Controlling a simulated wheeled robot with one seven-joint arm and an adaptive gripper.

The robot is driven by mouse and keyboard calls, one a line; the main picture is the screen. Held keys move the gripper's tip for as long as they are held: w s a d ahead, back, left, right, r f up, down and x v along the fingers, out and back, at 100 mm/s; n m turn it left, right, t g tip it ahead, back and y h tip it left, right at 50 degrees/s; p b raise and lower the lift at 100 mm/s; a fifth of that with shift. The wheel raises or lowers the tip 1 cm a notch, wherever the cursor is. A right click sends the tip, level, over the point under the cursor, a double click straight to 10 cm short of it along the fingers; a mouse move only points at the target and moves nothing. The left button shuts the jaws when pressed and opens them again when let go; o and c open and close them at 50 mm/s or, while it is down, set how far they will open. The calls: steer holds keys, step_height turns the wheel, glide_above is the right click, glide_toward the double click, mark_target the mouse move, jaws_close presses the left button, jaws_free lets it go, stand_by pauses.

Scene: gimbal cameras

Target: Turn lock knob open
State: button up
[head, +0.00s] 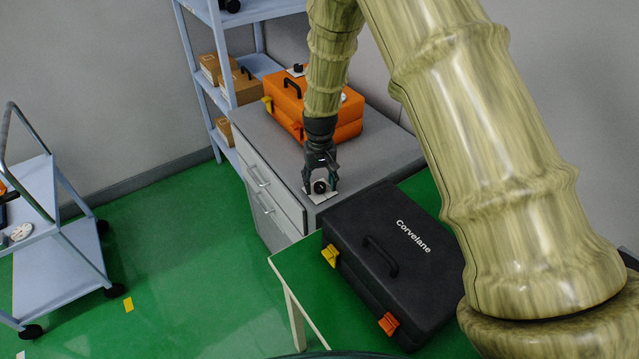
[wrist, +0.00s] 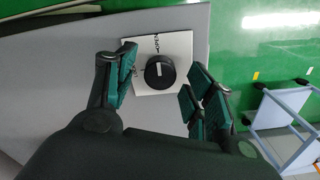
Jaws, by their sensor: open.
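The lock knob (wrist: 160,72) is round and black with a white pointer line, on a white square plate (wrist: 178,46) with dark lettering. In the head view the knob (head: 320,186) and its plate (head: 322,198) are on the near corner of the grey cabinet's top. My gripper (head: 320,183) points down over the knob. In the wrist view my gripper (wrist: 160,90) is open, with one green-padded finger left of the knob and the others right of it. Gaps show on both sides, so no contact is visible.
The grey drawer cabinet (head: 377,150) carries an orange case (head: 285,96) behind my gripper. A black case (head: 390,255) lies on the green-topped table in front. A blue shelf (head: 205,85) with boxes stands behind, and a trolley (head: 60,265) is at left.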

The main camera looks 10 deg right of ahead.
mark_target(320, 185)
step_height(320, 185, up, 11)
steer(key=shift+r, duration=0.15)
stand_by(0.4)
